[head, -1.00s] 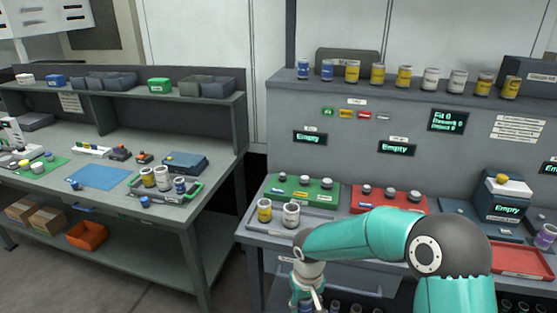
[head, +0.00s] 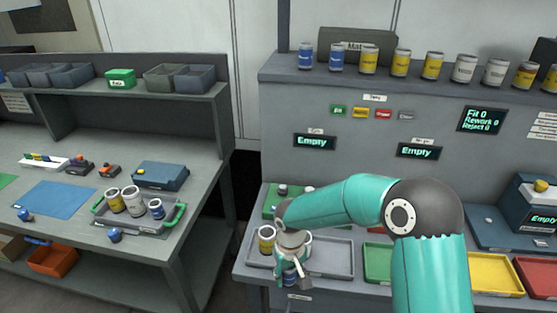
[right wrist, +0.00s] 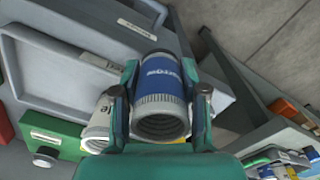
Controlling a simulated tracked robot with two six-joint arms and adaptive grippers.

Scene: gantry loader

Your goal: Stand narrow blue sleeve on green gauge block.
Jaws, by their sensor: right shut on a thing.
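My right gripper (head: 291,268) is shut on a blue sleeve (right wrist: 160,78) with white lettering and a ridged grey end. In the right wrist view, the fingers (right wrist: 160,100) clasp its sides and its open end faces the camera. In the head view, the sleeve (head: 291,279) is small and partly covered by the gripper, in front of the grey tray. The green gauge block (head: 270,204) is at the back of the right bench, mostly hidden behind my arm. Its corner and a knob show in the right wrist view (right wrist: 58,136). My left gripper is not in view.
A yellow-labelled sleeve (head: 266,240) stands in the grey tray (head: 335,258); a pale one is partly hidden beside it. Green (head: 378,263), yellow (head: 492,272) and red (head: 535,275) trays are to the right. Several sleeves line the upper shelf (head: 280,72).

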